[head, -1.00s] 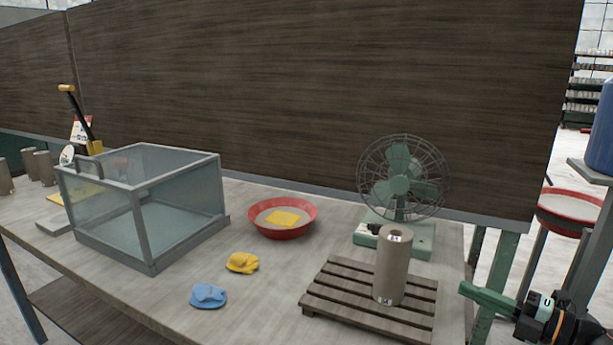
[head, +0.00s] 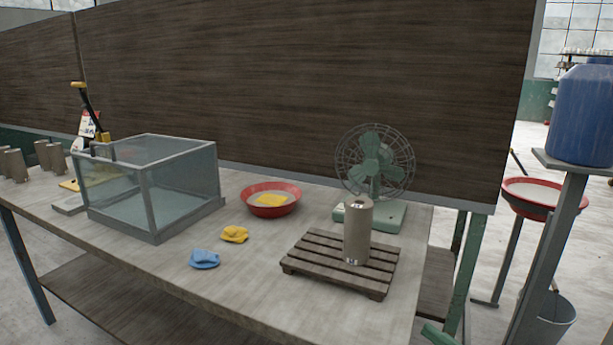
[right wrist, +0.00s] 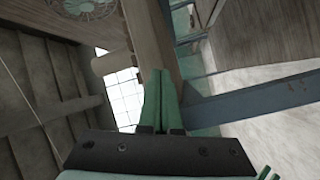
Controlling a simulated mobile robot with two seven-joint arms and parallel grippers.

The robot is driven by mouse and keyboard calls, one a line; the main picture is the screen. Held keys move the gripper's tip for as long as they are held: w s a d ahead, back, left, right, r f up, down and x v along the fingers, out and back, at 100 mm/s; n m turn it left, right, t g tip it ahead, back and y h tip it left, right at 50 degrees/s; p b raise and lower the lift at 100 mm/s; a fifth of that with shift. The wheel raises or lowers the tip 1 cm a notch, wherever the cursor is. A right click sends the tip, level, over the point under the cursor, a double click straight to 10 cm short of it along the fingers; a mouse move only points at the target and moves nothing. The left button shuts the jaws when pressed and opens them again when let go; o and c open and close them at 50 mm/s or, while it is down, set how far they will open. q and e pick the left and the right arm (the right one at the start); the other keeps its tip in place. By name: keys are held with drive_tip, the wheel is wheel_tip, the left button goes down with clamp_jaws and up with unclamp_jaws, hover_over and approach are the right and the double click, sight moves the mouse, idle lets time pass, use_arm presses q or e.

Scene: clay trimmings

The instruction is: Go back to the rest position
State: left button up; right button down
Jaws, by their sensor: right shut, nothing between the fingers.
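My right gripper shows only as a green fingertip (head: 437,335) at the bottom edge of the head view, low beside the table's right end. In the right wrist view its two green fingers (right wrist: 158,100) are together with nothing between them. The rest of my right arm is outside the head view. My left gripper is not in view. A grey clay cylinder (head: 357,235) stands upright on a wooden slatted pallet (head: 312,264), apart from my right gripper.
The table (head: 200,290) holds a glass-walled box (head: 185,195), a red basin (head: 270,211), a yellow lump (head: 235,234), a blue lump (head: 205,259) and a green fan (head: 376,165). A blue barrel (head: 583,115) stands on a stand at right. Floor shows between table and stand.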

drive_tip(key=s+a+f+m+g+h, duration=0.3)
drive_tip(key=s+a+f+m+h, duration=0.15)
drive_tip(key=s+f+m, duration=0.65)
drive_tip(key=s+a+f+m+g+h, duration=0.3)
drive_tip(key=s+a+f+m, duration=0.35)
drive_tip(key=s+f, duration=0.45)
use_arm(q)
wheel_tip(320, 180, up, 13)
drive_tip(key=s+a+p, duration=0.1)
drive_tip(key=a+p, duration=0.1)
drive_tip(key=p, duration=1.6)
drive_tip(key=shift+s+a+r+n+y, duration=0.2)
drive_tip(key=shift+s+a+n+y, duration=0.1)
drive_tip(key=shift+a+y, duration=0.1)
use_arm(e)
drive_tip(key=s+d+r, duration=0.1)
drive_tip(key=r, duration=0.6)
drive_tip(key=s+d+r, duration=0.2)
drive_tip(key=r, duration=0.5)
drive_tip(key=shift+r+m+t+h, duration=0.3)
drive_tip(key=shift+m+h, duration=0.15)
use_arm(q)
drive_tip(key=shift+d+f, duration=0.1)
use_arm(e)
drive_tip(key=shift+w, duration=0.1)
